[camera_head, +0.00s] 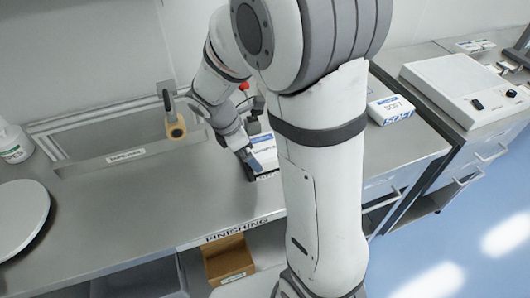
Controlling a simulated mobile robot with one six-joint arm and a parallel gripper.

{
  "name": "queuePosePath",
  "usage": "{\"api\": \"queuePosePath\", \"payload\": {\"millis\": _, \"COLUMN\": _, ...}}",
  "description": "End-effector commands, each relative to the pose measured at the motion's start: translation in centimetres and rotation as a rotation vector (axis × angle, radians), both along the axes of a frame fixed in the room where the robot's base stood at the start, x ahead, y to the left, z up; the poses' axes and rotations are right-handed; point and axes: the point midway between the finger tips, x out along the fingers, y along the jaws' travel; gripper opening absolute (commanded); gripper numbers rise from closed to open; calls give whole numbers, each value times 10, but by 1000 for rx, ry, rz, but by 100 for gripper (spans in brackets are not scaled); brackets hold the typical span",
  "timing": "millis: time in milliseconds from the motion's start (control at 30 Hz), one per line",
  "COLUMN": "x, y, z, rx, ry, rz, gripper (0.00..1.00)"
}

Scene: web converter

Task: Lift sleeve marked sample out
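A white and blue sleeve (266,153), with lettering that looks like SAMPLE, sits at the middle of the grey bench, in or on a dark-edged holder with a small label at its front. My gripper (252,158) is at the left side of this sleeve, pointing down, with one grey-blue finger showing against or very near it. The other finger is not clear, so I cannot tell if it grips. My arm hides the sleeve's right side.
Another white and blue pack marked SOFT (391,109) lies on the bench at right. A white device (465,88) is at far right, a round white disc (18,222) at far left. Bare bench lies front left.

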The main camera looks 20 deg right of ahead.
Motion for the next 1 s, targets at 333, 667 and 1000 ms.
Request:
{"api": "queuePosePath", "payload": {"millis": 333, "x": 0, "y": 0, "z": 0, "rx": 0, "ry": 0, "rz": -1, "gripper": 79}}
{"api": "queuePosePath", "payload": {"millis": 667, "x": 0, "y": 0, "z": 2, "rx": 0, "ry": -1, "rz": -2, "gripper": 72}}
{"api": "queuePosePath", "payload": {"millis": 1000, "x": 1, "y": -1, "z": 25, "rx": 1, "ry": -3, "rz": -3, "gripper": 72}}
